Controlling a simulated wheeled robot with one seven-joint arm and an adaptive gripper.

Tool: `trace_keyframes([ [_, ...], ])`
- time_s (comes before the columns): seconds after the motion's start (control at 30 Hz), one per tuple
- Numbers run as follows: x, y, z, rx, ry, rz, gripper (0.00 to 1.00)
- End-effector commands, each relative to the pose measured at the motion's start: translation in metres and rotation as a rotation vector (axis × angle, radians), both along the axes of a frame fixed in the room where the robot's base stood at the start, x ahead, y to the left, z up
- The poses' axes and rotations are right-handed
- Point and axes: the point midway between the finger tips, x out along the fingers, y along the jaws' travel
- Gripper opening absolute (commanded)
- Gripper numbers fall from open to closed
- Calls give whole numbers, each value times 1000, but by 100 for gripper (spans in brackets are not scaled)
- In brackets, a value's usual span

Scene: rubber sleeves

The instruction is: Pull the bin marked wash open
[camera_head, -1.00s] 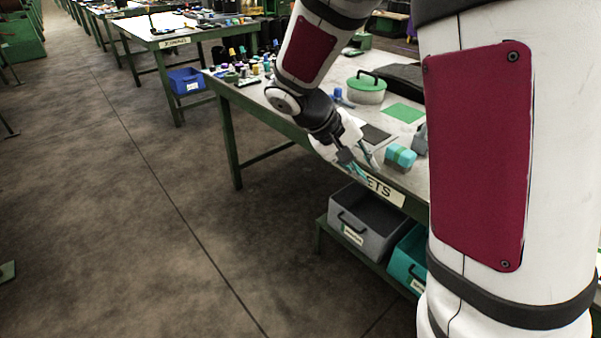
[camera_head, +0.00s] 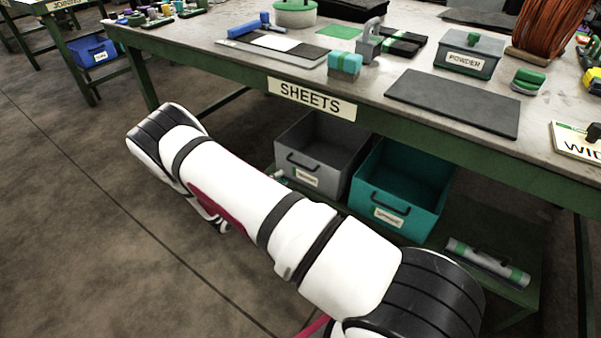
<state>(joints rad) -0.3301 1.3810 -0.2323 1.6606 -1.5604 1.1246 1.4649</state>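Two open-topped bins stand side by side on a low green shelf under the table. The grey bin (camera_head: 322,153) is on the left and the teal bin (camera_head: 405,187) on the right. Each has a dark front handle and a small pale label with a green edge. The lettering is too small to read, so I cannot tell which is marked wash. Both look empty in the parts I see. My arm crosses the lower middle in front of the shelf, its bend at the left. My gripper does not show clearly; the arm hides that part.
A grey roll (camera_head: 487,263) lies on the shelf right of the bins. The floor at left is clear.

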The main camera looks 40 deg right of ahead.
Motion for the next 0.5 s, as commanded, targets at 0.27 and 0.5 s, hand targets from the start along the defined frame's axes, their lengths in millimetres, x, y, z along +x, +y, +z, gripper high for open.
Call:
trace_keyframes([
  [0.27,6,-13,-21,-11,-2,27,18],
  [0.5,20,-54,-31,-10,-1,24,18],
])
